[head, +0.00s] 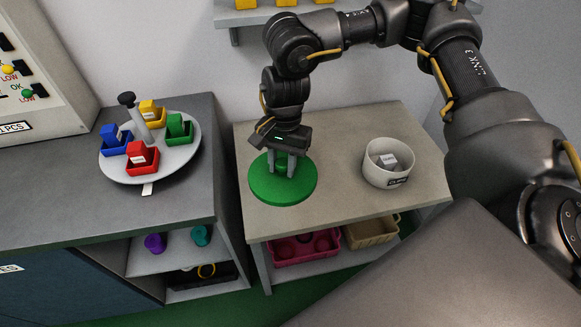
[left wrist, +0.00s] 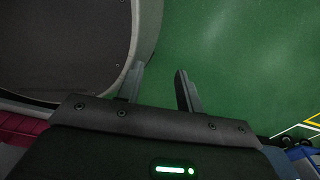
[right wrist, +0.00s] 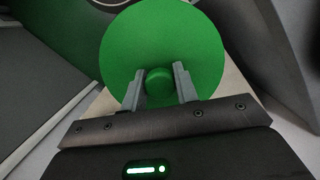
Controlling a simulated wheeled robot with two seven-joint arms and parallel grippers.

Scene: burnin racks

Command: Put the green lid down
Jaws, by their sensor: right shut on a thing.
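The green lid (head: 298,190) is a round disc with a knob in its middle. In the head view it is over the left part of the beige table top (head: 340,140), and I cannot tell whether it touches the table. My right gripper (head: 285,168) comes down from above and is shut on the lid's knob. In the right wrist view the lid (right wrist: 160,45) fills the upper middle, with its knob between the fingers (right wrist: 160,88). My left gripper (left wrist: 160,85) shows only in its own wrist view, open and empty above the green floor (left wrist: 230,50).
A white bowl (head: 374,172) with a grey block stands right of the lid. On the left counter a round tray (head: 124,170) holds several coloured bins with blocks. Pink (head: 290,256) and tan (head: 368,234) crates sit beneath the table. The table's front middle is clear.

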